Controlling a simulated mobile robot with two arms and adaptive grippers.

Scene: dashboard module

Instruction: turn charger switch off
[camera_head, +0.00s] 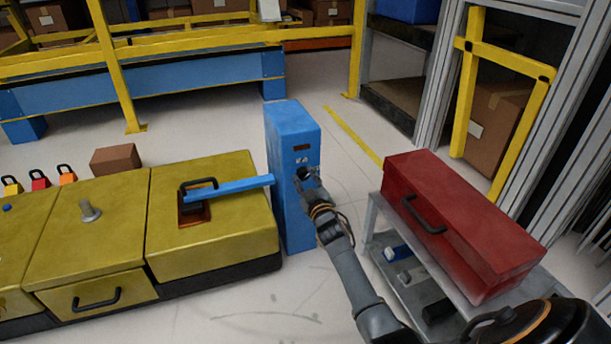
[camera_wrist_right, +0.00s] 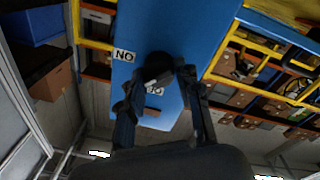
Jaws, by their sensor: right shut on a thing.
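The charger is a tall blue box (camera_head: 284,150) standing on the floor in the middle of the head view; its blue face (camera_wrist_right: 180,50) fills the middle of the wrist view. A dark round switch (camera_wrist_right: 160,64) sits on that face, between two white labels. One label (camera_wrist_right: 124,56) shows inverted lettering; the other (camera_wrist_right: 155,91) is partly covered. My right gripper (camera_head: 310,178) reaches the charger's front from the lower right. In the wrist view its two fingers (camera_wrist_right: 160,80) are closed around the switch. The switch's exact angle is unclear. My left gripper is out of view.
A yellow battery-like module (camera_head: 100,235) stands left of the charger, with a blue bar (camera_head: 235,188) stretching toward it. A red toolbox (camera_head: 450,215) lies on a grey cart (camera_head: 372,235) at right. Yellow railings (camera_head: 120,75) stand behind. Bare floor lies in front.

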